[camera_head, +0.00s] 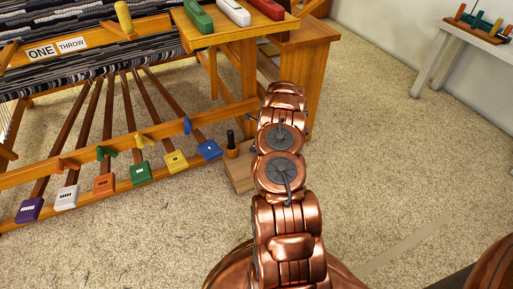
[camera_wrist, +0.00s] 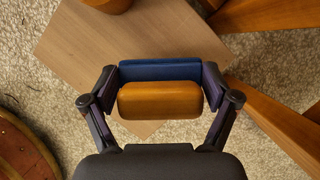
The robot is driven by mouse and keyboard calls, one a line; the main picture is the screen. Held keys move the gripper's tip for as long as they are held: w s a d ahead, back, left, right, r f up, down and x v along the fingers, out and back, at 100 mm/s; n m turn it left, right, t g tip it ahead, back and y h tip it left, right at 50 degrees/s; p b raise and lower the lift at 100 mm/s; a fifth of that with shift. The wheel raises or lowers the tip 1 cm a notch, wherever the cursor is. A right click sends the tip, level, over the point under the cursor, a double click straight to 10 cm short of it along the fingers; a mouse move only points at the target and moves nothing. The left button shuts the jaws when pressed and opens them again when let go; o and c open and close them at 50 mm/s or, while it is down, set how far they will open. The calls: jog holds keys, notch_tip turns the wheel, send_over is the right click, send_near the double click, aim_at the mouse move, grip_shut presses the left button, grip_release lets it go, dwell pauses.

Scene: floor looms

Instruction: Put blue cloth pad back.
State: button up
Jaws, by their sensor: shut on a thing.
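In the wrist view my gripper (camera_wrist: 160,84) is shut on a block with a dark blue pad face (camera_wrist: 160,70) and a rounded wooden body (camera_wrist: 160,100). One finger presses on each end of it. The block is over a flat wooden board (camera_wrist: 75,45) that lies on the carpet; whether it touches the board I cannot tell. The board also shows in the head view (camera_head: 239,178), partly behind my arm. My gripper and the held block are hidden behind my arm in the head view.
A wooden peg piece with a dark top (camera_head: 231,145) stands on the board. The loom (camera_head: 120,150) with coloured treadles, including a blue one (camera_head: 209,150), is at left. Green, white and red shuttles (camera_head: 233,12) lie on its bench. Carpet at right is clear, before a small table (camera_head: 470,35).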

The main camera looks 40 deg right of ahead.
notch_tip(320, 180, down, 4)
jog(key=shift+r+b, duration=0.15)
jog(key=shift+b, duration=0.7)
jog(key=shift+r, duration=0.1)
jog(key=o, duration=1.1)
jog(key=shift+c, duration=0.2)
jog(key=shift+r, duration=0.3)
jog(key=p+v, duration=0.4)
jog(key=v, duration=0.6)
jog(key=shift+s+r+p, duration=0.15)
jog(key=shift+r+p, duration=0.15)
jog(key=shift+r, duration=0.05)
jog(key=shift+s+d+r, duration=0.15)
jog(key=shift+r, duration=0.15)
